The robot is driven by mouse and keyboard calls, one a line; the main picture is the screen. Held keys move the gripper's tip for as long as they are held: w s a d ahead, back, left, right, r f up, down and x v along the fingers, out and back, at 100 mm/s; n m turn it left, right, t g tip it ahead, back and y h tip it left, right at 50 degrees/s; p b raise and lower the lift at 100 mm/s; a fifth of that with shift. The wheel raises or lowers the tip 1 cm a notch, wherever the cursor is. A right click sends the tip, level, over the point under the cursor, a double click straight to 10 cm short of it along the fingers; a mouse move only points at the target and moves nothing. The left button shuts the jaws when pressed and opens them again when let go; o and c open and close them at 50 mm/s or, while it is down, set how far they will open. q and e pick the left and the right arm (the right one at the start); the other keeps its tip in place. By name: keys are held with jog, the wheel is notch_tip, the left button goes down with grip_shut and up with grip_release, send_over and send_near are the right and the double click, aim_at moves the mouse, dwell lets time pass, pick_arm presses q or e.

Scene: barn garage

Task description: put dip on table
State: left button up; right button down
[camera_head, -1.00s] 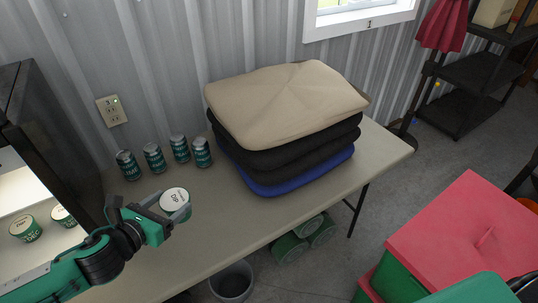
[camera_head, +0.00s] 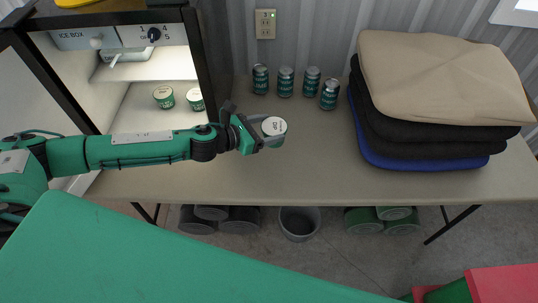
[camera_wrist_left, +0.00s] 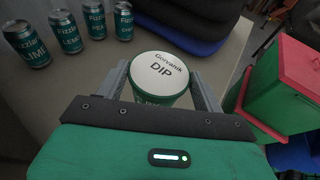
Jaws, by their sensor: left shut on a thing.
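The dip tub (camera_head: 274,127) has a white lid and a green side; its lid reads "DIP" in the left wrist view (camera_wrist_left: 159,73). My left gripper (camera_head: 268,131) is shut on the tub, one finger on each side, as the left wrist view (camera_wrist_left: 158,88) also shows. The tub is upright, over the beige table (camera_head: 320,160); I cannot tell whether its base touches the tabletop. My right gripper is not in view.
Several cans (camera_head: 285,82) stand at the back of the table. Stacked cushions (camera_head: 440,80) fill the right side. An open ice box (camera_head: 150,75) with two more tubs (camera_head: 164,97) stands at left. The table's middle is clear.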

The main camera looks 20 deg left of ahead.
pick_arm(q)
notch_tip(320, 180, down, 7)
jog(key=shift+b, duration=0.6)
notch_tip(320, 180, down, 6)
jog(key=shift+r+b, duration=0.15)
jog(key=shift+b, duration=0.3)
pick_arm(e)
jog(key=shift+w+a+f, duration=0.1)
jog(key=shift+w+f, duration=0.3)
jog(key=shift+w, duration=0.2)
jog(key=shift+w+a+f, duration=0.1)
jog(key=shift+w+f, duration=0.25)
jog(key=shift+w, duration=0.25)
pick_arm(q)
jog(key=shift+f, duration=0.25)
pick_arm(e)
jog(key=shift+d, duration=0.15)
